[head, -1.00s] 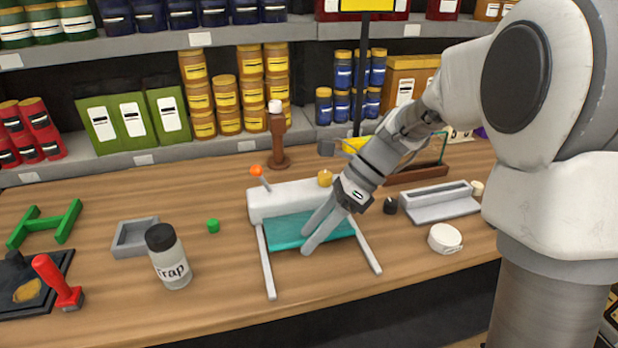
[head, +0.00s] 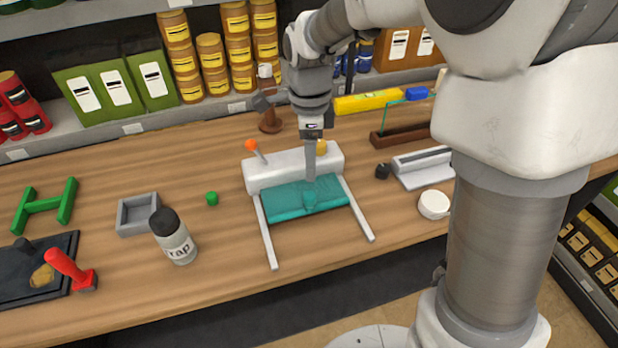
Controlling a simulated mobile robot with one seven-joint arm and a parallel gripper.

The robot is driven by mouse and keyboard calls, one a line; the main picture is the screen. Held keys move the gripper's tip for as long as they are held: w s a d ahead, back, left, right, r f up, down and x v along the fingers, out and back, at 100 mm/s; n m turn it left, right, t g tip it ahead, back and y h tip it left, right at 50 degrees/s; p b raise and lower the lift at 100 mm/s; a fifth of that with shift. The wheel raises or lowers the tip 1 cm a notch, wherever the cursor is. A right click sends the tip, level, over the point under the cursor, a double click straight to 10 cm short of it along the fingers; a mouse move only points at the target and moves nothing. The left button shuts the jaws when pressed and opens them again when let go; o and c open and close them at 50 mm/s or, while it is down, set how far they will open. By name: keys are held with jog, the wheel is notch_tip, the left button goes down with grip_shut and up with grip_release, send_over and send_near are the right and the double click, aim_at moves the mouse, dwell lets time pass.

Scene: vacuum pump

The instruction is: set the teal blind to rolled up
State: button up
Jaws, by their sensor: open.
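The teal blind (head: 325,196) hangs partly out of a white roller housing (head: 262,178) on the wooden bench, between two pale side rails. A lever with an orange knob (head: 251,145) rises from the housing's left end, and a yellow knob (head: 322,147) sits near its right end. My gripper (head: 310,190) points down in front of the housing, with its fingertips at the teal blind near its middle. The fingers overlap in this view, so the gap between them is hidden. I cannot tell whether the tips touch the blind.
To the right are a black knob (head: 382,171) and a white round disc (head: 434,205). Bare bench lies in front of the rails.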

aim_at(309, 195)
notch_tip(309, 195, down, 10)
jog(key=shift+f, duration=0.2)
grip_shut()
dwell(0.4)
dwell(1.1)
